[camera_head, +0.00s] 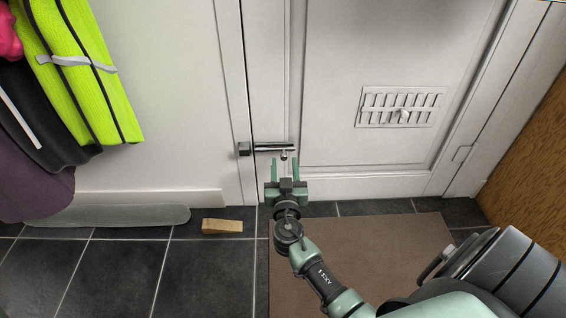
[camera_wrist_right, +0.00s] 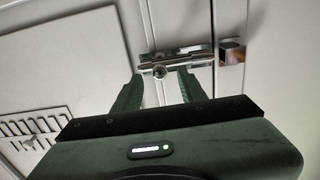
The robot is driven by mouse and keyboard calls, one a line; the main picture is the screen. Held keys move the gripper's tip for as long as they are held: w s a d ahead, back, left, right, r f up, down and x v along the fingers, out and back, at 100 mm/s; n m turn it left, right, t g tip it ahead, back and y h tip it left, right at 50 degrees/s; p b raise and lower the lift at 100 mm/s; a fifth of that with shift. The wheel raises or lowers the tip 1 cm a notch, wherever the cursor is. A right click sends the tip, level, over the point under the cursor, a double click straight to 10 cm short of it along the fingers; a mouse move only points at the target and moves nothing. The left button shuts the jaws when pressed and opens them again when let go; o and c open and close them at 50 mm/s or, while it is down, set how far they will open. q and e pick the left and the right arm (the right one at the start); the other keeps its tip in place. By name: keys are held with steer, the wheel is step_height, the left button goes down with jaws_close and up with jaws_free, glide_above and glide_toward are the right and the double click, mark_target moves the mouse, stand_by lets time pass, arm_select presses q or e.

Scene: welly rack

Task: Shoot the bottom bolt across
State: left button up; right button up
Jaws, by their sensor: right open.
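The bottom bolt (camera_head: 272,147) is a shiny metal bar, fixed level low on the white door. Its round knob (camera_head: 284,155) points out from the door. The square metal keeper (camera_head: 244,149) is on the frame, just left of the bolt. My right gripper (camera_head: 288,163) is open at the bolt. In the wrist view its fingertips are either side of the knob (camera_wrist_right: 160,71), with no clear contact. My left gripper is out of view.
A wooden wedge (camera_head: 222,226) lies on the dark tiles near the wall. A brown mat (camera_head: 345,240) lies before the door. A vent grille (camera_head: 400,106) is on the door. Coats (camera_head: 80,70) hang at the left above a grey tray (camera_head: 120,215).

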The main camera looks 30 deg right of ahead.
steer(key=shift+x, duration=1.25)
jaws_close()
stand_by(0.5)
